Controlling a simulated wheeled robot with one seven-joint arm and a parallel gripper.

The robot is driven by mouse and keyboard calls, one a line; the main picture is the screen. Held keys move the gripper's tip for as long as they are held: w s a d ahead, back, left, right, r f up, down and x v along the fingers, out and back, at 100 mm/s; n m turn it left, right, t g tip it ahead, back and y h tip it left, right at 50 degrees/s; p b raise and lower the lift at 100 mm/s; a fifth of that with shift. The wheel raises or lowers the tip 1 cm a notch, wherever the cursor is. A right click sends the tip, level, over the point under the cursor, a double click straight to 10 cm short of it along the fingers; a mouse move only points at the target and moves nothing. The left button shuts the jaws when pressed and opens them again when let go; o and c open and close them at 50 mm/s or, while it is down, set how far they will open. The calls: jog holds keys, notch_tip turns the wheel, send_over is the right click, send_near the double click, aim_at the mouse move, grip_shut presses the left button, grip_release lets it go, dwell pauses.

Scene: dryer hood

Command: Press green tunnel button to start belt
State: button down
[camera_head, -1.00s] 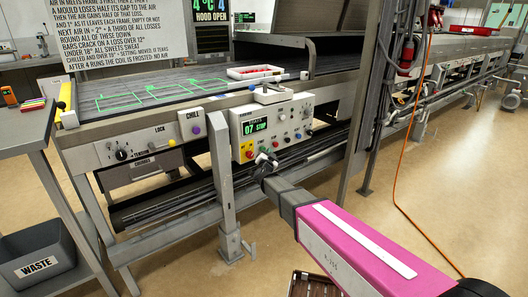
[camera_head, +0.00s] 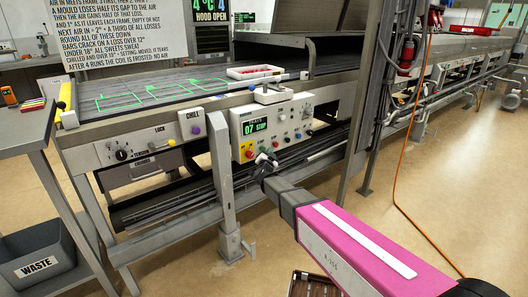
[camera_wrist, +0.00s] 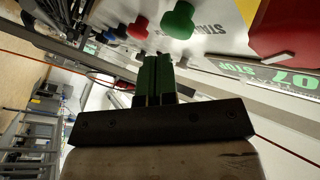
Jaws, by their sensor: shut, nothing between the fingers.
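The green button (camera_wrist: 178,20) is a round knob on the panel of the control box (camera_head: 238,128), with lettering beside it. In the wrist view it lies just beyond the fingertips of my gripper (camera_wrist: 157,60), slightly to the right. A small gap shows in the picture between them; I cannot tell the exact depth. In the head view my gripper (camera_head: 266,160) is low in front of the box, just under the button row. Its fingers are together and empty. The box display (camera_head: 255,126) reads 07 STOP.
A red button (camera_wrist: 138,27) sits beside the green one. A large red emergency knob (camera_wrist: 286,28) on yellow is on its other side. A steel post (camera_head: 221,165) stands left of the box. The belt (camera_head: 150,95) above carries a white tray (camera_head: 254,73).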

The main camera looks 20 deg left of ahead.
jog(key=shift+w+a, duration=0.1)
jog(key=shift+w+a, duration=0.15)
jog(key=shift+a, duration=0.05)
dwell(0.4)
